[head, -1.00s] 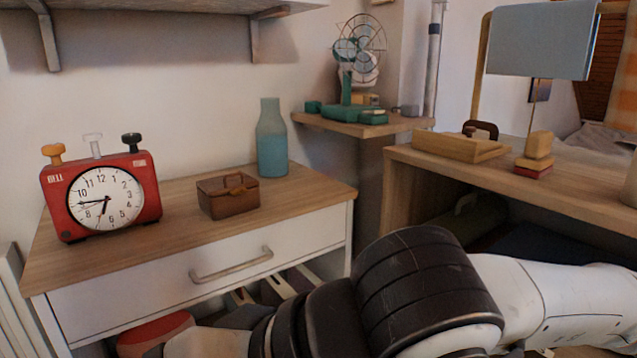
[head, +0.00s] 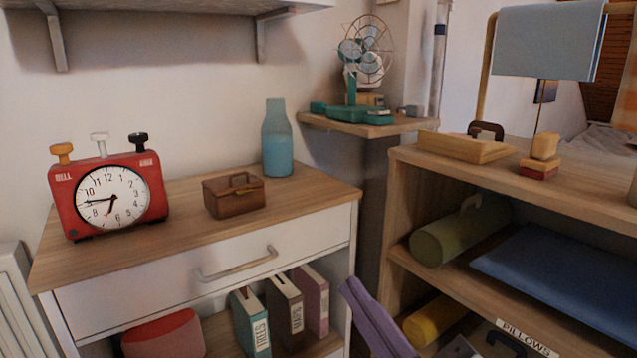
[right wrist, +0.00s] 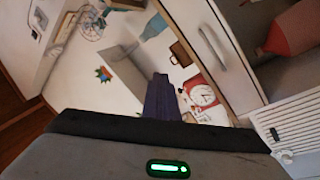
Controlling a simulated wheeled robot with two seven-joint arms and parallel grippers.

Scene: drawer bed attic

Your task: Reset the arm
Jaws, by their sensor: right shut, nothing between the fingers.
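My right gripper (head: 353,292) is at the bottom centre of the head view. Its purple fingers are closed together with nothing between them, in front of the gap between the white dresser (head: 318,242) and the wooden shelf unit (head: 397,215). In the right wrist view the shut fingers (right wrist: 160,80) point away from the camera, touching nothing that I can make out. My left gripper is in neither view.
A red clock (head: 112,200), brown box (head: 234,198) and blue bottle (head: 277,145) stand on the dresser. Its drawer (head: 210,285) is shut, with books (head: 284,305) below. A fan (head: 365,50) stands behind. The shelf holds a green roll (head: 455,235) and blue mat (head: 565,270).

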